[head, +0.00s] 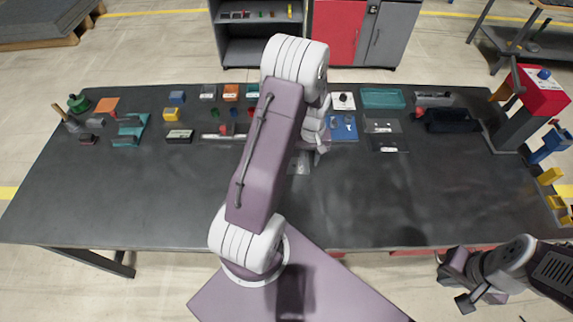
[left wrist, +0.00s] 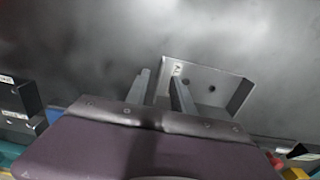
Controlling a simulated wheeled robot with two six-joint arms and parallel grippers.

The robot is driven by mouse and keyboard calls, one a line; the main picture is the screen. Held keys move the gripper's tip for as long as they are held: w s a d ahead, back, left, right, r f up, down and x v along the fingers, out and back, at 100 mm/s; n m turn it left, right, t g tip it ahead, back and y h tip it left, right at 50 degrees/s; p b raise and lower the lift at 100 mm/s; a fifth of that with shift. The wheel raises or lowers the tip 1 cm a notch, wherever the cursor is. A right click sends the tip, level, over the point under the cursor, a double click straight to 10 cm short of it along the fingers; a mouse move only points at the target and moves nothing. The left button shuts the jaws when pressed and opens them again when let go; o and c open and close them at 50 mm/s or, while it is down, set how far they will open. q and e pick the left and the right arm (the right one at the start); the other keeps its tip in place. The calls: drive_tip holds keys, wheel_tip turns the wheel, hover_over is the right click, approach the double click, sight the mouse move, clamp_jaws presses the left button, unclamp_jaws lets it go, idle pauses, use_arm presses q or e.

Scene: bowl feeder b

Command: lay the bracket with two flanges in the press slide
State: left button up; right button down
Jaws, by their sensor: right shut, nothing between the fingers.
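A grey metal bracket (left wrist: 215,88) with two drilled holes and upturned edges lies on the dark table in the left wrist view. In the head view a grey piece (head: 300,163), probably this bracket, shows partly behind my left arm. My left gripper (left wrist: 160,85) points down at the bracket's left end, its two fingers apart. One finger overlaps the bracket in the picture; contact cannot be told. My right gripper (head: 462,282) is shut and empty, off the table's front edge at lower right. A red press (head: 540,92) stands at the table's right end; its slide is not clearly distinguishable.
Small bins, blocks and tools line the table's back edge, including a teal tray (head: 383,97), a blue plate (head: 343,128) and a dark block (head: 452,121) near the press. The table's front left (head: 120,205) and front right (head: 420,205) are clear.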

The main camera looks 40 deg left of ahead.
use_arm(q)
drive_tip(key=shift+w+f, duration=0.2)
drive_tip(key=shift+f, duration=0.05)
drive_tip(key=shift+s, duration=0.15)
clamp_jaws()
idle(1.1)
